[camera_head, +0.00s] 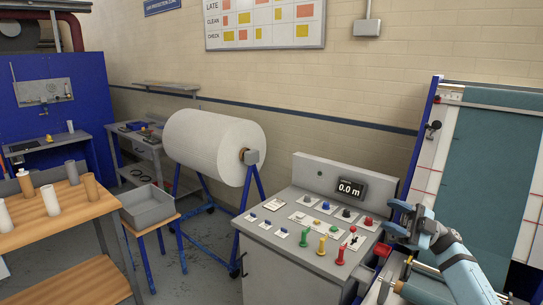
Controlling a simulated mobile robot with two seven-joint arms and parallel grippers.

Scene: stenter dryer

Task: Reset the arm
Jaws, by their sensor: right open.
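My right arm (466,272) comes in from the lower right. Its gripper (393,222) is open and empty. In the picture it lies at the right edge of the grey control console (292,244); I cannot tell whether it touches the console. A small display (350,189) reads 0.0 m. My left gripper is not in view.
A large white fabric roll (213,145) rests on a blue stand behind the console. A grey bin (147,206) sits on a small table. The machine with teal fabric (484,175) stands at right.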

